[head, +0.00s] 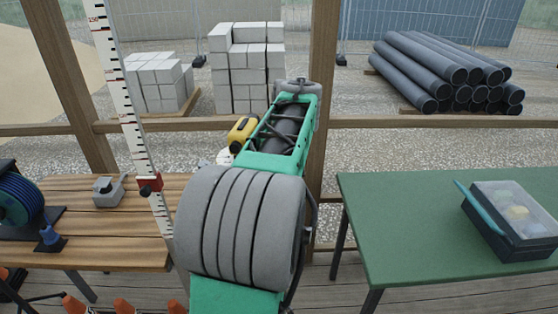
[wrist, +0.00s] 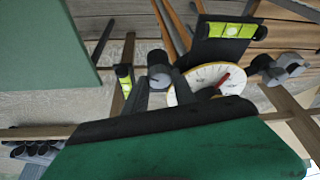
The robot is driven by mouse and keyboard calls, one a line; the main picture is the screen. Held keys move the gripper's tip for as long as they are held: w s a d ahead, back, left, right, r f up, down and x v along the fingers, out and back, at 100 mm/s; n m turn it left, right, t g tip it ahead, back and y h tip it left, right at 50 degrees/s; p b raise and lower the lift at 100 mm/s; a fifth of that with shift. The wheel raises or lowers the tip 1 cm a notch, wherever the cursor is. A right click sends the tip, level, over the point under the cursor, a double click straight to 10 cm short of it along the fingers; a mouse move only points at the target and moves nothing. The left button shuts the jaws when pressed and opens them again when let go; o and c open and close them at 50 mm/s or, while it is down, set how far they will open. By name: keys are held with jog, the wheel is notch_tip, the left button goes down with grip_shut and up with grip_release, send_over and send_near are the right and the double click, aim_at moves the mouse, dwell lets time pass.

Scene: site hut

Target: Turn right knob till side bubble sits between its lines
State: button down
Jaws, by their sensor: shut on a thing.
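In the wrist view, my gripper (wrist: 161,88) is shut on a grey round knob (wrist: 159,72), with a dark finger on each side. A small yellow-green vial (wrist: 124,78) stands to the left of this knob. A larger yellow-green vial (wrist: 231,30) lies on a dark plate above. The bubbles are too small to place against their lines. A white dial (wrist: 212,76) with a red pointer sits right of the held knob, partly behind a finger. In the head view, my arm hides the gripper and most of the yellow instrument (head: 240,132).
A wooden bench (head: 90,240) on the left holds a blue reel (head: 17,203) and a grey block (head: 109,187). A striped staff (head: 130,110) stands beside my arm. A green table (head: 400,235) on the right holds a clear-lidded case (head: 512,215); its left part is bare.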

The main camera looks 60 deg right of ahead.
dwell(0.4)
jog(key=c, duration=1)
grip_release()
jog(key=shift+c, duration=0.2)
jog(key=v, duration=0.7)
jog(key=shift+s+r, duration=0.15)
jog(key=shift+r, duration=0.2)
jog(key=shift+a, duration=0.1)
